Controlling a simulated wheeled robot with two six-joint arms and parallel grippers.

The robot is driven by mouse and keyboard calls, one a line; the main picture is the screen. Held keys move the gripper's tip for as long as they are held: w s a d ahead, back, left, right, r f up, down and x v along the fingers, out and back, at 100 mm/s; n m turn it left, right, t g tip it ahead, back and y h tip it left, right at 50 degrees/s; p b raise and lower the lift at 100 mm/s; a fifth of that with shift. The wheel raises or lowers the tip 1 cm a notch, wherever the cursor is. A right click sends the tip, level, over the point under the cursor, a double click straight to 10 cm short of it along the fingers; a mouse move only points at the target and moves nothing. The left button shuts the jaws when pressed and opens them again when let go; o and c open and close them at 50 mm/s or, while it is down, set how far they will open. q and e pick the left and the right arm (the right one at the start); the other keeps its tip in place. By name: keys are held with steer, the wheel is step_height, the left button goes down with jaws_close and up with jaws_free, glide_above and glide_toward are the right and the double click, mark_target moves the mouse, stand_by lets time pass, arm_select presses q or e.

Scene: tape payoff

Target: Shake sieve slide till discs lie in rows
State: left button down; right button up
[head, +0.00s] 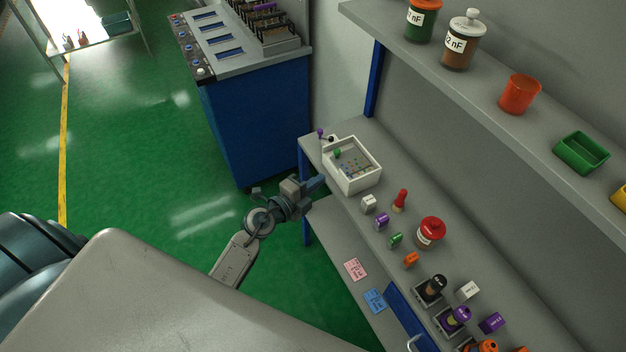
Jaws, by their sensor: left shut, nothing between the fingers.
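A white open box (356,185), which looks like the sieve tray, stands at the far left end of the grey bench. Small coloured discs (353,168) lie in it; their arrangement is too small to tell. A green knob (337,153) shows at its back left, and a purple knob (320,132) stands just outside the back corner. My left gripper (318,183) is shut and empty, just left of the box near the bench's front edge, apparently apart from the box. My right gripper is not in view.
Small coloured blocks, a red-topped pawn-like piece (400,200) and a red-lidded jar (430,232) stand right of the box. An upper shelf (480,85) with jars and bins overhangs behind. A blue cabinet (255,125) stands beyond. Green floor is open at left.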

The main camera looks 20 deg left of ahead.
arm_select(q)
steer(key=x, duration=0.3)
steer(key=a+x, duration=0.1)
steer(key=x, duration=0.2)
steer(key=a+x, duration=0.1)
steer(key=x, duration=0.1)
steer(key=shift+w+d+f, duration=0.15)
steer(key=shift+w+f, duration=0.05)
steer(key=shift+w, duration=0.9)
steer(key=shift+a, duration=0.25)
steer(key=shift+w+a, duration=0.9)
steer(key=shift+a, duration=0.25)
steer(key=shift+r, duration=0.1)
